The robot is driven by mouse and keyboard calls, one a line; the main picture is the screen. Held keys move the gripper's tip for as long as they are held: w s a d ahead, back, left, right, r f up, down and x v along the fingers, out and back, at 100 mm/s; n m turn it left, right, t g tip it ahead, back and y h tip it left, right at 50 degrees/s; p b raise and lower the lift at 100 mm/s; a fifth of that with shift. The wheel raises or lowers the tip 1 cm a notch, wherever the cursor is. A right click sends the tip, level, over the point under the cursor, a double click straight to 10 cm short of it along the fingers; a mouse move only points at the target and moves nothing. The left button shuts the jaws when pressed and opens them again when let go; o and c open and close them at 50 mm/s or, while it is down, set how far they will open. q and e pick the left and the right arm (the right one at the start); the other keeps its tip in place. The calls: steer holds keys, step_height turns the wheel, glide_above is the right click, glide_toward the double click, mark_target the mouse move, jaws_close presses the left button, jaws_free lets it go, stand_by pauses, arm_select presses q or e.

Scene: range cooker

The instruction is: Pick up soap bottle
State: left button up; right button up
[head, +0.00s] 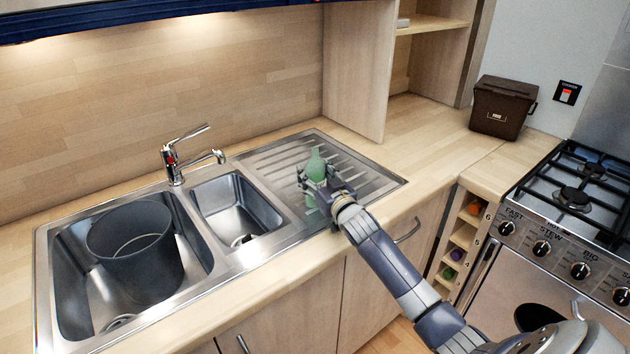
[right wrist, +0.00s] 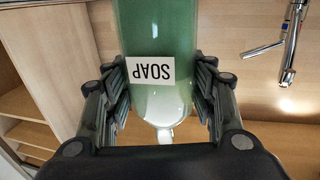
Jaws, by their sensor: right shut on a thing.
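The green soap bottle (head: 315,167) is upright over the ribbed drainboard, right of the small sink basin, in the head view. My right gripper (head: 322,188) is shut on the bottle, its fingers on either side of the body. In the right wrist view the bottle (right wrist: 158,40) fills the middle, with a white SOAP label that appears upside down. The right gripper's fingers (right wrist: 160,95) press on both sides of it. The bottle's base is mostly hidden by the gripper, so I cannot tell whether it touches the drainboard. My left gripper is not in view.
A dark bucket (head: 125,245) stands in the large sink basin at left. The faucet (head: 185,158) rises behind the basins. A brown bin (head: 500,108) sits on the back right counter beside the stove (head: 575,195). The counter right of the drainboard is clear.

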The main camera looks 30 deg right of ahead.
steer(key=shift+r, duration=0.15)
steer(key=shift+r, duration=0.35)
step_height(320, 180, up, 2)
steer(key=shift+r+b, duration=0.2)
steer(key=shift+b, duration=0.2)
steer(key=b, duration=0.2)
glide_toward(318, 167)
steer(key=shift+s+a+r, duration=0.4)
steer(key=shift+s+a, duration=0.35)
steer(key=shift+s, duration=0.15)
steer(key=shift+s+a+r, duration=0.45)
steer(key=shift+s+a, duration=0.35)
steer(key=shift+s, duration=0.05)
